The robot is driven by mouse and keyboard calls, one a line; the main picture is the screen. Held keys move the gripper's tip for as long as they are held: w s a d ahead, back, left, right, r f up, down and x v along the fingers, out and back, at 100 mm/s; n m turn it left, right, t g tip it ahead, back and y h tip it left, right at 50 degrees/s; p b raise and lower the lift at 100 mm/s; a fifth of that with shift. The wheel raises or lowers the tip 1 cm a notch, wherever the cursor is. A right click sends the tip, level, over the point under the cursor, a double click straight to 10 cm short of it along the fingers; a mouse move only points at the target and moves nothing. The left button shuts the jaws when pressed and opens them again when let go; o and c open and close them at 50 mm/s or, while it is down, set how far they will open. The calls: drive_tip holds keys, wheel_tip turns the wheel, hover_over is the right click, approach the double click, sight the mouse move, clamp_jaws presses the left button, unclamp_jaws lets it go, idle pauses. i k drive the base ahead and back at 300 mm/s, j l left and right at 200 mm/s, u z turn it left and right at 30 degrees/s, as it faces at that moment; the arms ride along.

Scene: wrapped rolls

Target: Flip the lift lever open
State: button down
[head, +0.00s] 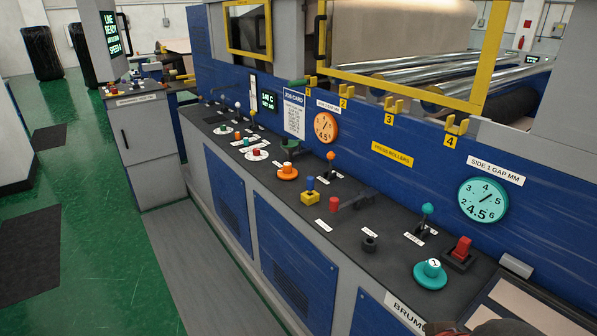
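A long console (392,232) with a dark top runs along the blue machine, carrying several knobs, buttons and levers. Their small labels are too blurred to read, so I cannot tell for certain which one is the lift lever. A dark flat handle (366,197) lies low beside a red cylinder (334,204). A teal-topped lever (427,212) and an orange-topped lever (330,162) stand roughly upright. A red rocker-like switch (461,249) sits on a black base near the right end. My gripper is not recognisable in view.
Near the front are a teal knob (430,273), a black knob (370,242) and a yellow block with a blue top (310,193). Gauges (483,200) and yellow hooks (456,125) are on the blue panel. Green floor (110,225) lies open at left.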

sight(335, 207)
drive_tip(key=i+j, duration=0.3)
drive_tip(key=i, duration=0.15)
drive_tip(key=i+j, duration=0.25)
drive_tip(key=i, duration=0.2)
drive_tip(key=i+j+u, duration=0.1)
drive_tip(key=i+j, duration=0.2)
drive_tip(key=i, duration=0.15)
